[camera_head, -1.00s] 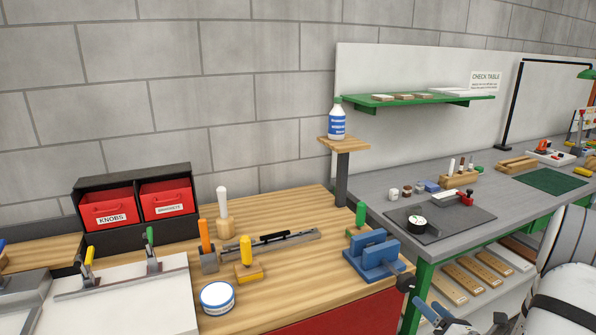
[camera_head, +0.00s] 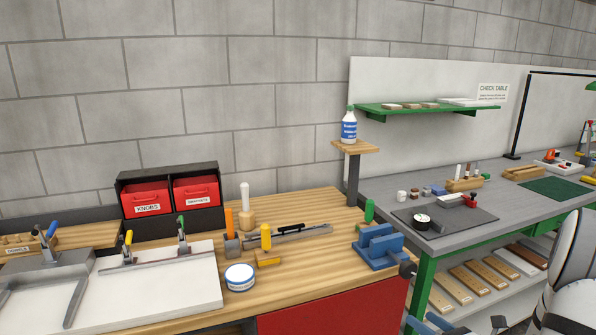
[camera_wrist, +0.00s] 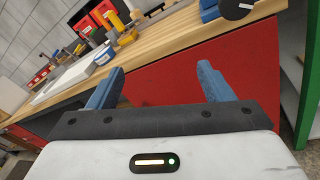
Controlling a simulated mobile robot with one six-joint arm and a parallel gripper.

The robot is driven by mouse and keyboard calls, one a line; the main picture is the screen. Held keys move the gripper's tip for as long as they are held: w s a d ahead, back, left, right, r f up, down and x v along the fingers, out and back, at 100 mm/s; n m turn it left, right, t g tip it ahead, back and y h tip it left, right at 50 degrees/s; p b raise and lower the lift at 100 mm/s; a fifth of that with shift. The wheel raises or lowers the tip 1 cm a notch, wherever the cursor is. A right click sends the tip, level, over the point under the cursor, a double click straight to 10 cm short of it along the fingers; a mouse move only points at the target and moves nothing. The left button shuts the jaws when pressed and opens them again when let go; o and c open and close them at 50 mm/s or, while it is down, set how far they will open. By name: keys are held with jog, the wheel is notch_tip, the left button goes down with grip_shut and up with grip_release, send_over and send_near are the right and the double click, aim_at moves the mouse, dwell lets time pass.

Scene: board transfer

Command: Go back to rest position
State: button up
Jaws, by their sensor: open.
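My gripper (camera_wrist: 160,90) shows in the wrist view with its two blue fingers spread wide apart and nothing between them. It is in front of the red cabinet face (camera_wrist: 170,75) under the wooden workbench (camera_wrist: 170,35). In the head view my white arm (camera_head: 572,275) is at the lower right, beside the right end of the wooden bench. Only the tops of the blue fingers (camera_head: 432,325) show there, at the bottom edge, so the gap between them is hard to see in that view.
A blue vise (camera_head: 378,248) stands at the wooden bench's right end. A green-legged grey table (camera_head: 400,190) is to the right, with boards on its lower shelf (camera_head: 470,285). A white board (camera_head: 150,290), a round tin (camera_head: 239,277) and red bins (camera_head: 147,200) are left.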

jog(key=s+a+r+n+g+y, duration=0.1)
jog(key=s+a+r+n+g, duration=0.1)
jog(key=s+a+n+g, duration=0.6)
jog(key=s+a+r+n+g, duration=0.3)
jog(key=a+n+g, duration=0.2)
jog(key=a+n, duration=0.5)
jog(key=s+d+r+n+h, duration=0.1)
jog(key=s+n+h, duration=0.3)
jog(key=n, duration=0.4)
jog(key=s+d+r+n+t+h, duration=0.1)
jog(key=s+d+r+n+h, duration=0.1)
jog(key=n+h, duration=0.4)
jog(key=shift+s+d+r+n, duration=0.2)
jog(key=shift+s+r+n, duration=0.65)
jog(key=shift+n, duration=0.35)
